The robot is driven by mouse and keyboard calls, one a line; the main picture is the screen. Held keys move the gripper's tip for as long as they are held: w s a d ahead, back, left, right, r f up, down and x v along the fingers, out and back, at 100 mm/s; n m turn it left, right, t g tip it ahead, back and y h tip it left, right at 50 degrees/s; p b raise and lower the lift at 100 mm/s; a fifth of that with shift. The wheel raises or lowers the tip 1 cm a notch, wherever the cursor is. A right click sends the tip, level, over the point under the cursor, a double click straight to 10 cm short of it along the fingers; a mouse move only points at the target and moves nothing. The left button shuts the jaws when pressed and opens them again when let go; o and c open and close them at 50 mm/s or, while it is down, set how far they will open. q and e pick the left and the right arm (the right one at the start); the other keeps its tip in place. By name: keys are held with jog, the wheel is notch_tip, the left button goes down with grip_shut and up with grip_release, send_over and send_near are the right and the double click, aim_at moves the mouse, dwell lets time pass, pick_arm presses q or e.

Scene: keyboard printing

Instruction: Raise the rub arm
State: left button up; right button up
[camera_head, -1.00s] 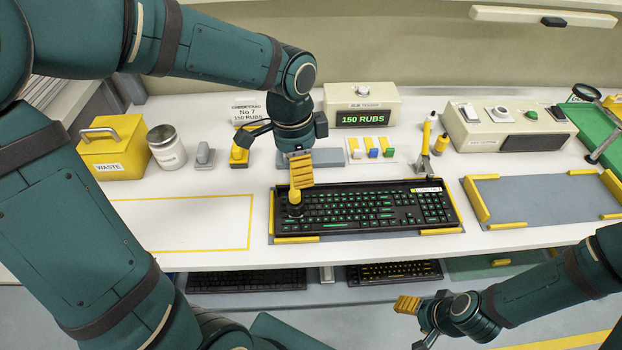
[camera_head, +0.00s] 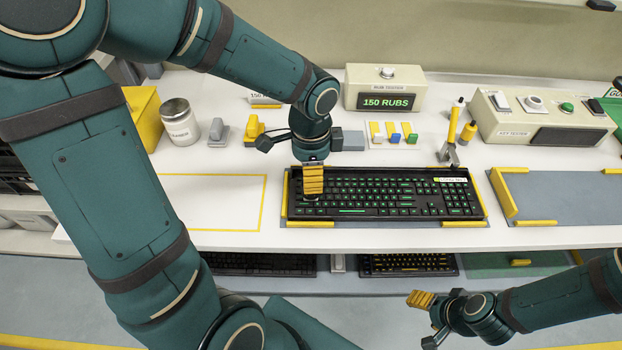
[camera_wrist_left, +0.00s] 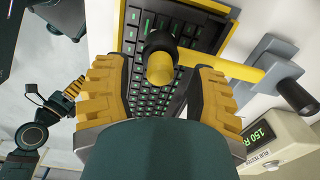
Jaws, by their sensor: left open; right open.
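The rub arm shows in the left wrist view as a yellow bar (camera_wrist_left: 232,64) with a dark end piece (camera_wrist_left: 297,97) at right and a black head with a yellow knob (camera_wrist_left: 160,69) over the keyboard. My left gripper (camera_wrist_left: 160,95) is open, with one ribbed yellow finger on each side of the knob. In the head view the left gripper (camera_head: 312,182) hangs over the left end of the black keyboard (camera_head: 395,195) and hides the rub arm. Whether the fingers touch the knob cannot be told. My right gripper (camera_head: 426,312) is open and empty in front of the bench.
The rub tester (camera_head: 385,76) stands behind the keyboard and reads 150 RUBS. A yellow waste bin (camera_head: 145,116), a metal cleaner jar (camera_head: 180,124) and the key tester (camera_head: 540,118) are also at the back. The yellow-outlined area (camera_head: 205,205) left of the keyboard is clear.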

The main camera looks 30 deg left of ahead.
pick_arm(q)
jog(key=shift+f, duration=0.95)
